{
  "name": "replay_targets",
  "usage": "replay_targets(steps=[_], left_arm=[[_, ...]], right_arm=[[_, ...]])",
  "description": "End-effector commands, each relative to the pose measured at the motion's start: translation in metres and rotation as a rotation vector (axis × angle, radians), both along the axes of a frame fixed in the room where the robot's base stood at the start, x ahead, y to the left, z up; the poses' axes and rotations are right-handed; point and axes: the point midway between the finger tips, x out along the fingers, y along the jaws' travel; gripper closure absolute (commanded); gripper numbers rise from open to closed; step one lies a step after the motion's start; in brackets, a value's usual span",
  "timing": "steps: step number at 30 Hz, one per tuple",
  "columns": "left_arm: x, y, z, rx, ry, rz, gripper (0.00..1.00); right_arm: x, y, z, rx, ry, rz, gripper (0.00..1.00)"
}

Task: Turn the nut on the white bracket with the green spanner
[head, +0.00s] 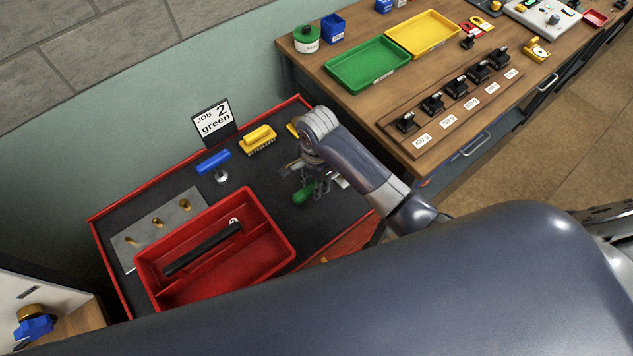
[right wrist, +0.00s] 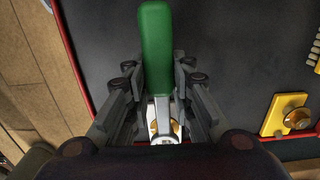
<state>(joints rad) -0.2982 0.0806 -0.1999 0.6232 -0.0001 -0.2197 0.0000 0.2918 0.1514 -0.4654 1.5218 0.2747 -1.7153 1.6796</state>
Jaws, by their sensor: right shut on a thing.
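The green spanner (right wrist: 157,45) has a thick green handle and a grey metal shaft; its handle also shows in the head view (head: 303,195). My right gripper (right wrist: 160,88) is shut on the spanner, with its fingers on both sides; in the head view it is low over the black bench top (head: 315,180). The white bracket (head: 341,182) shows partly behind the gripper. A bit of white and a brassy nut (right wrist: 175,127) show beside the shaft's lower end. I cannot tell whether the jaw is around the nut. My left gripper is out of view.
A red tote (head: 272,266) with a black handle stands left of the gripper. A yellow brush (head: 258,139), a blue-handled tool (head: 213,163) and a "JOB 2 green" card (head: 214,121) are behind. A yellow bracket (right wrist: 270,122) with a brass nut is nearby. A wooden bench (head: 350,105) is at right.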

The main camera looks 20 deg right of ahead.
Motion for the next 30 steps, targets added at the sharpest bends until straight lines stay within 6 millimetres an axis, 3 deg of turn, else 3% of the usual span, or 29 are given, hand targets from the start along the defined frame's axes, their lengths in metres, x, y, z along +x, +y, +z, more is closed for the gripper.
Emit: replay_targets(steps=[30], left_arm=[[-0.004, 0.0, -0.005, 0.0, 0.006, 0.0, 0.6]], right_arm=[[0.0, 0.0, -0.012, 0.0, -0.001, -0.001, 1.0]])
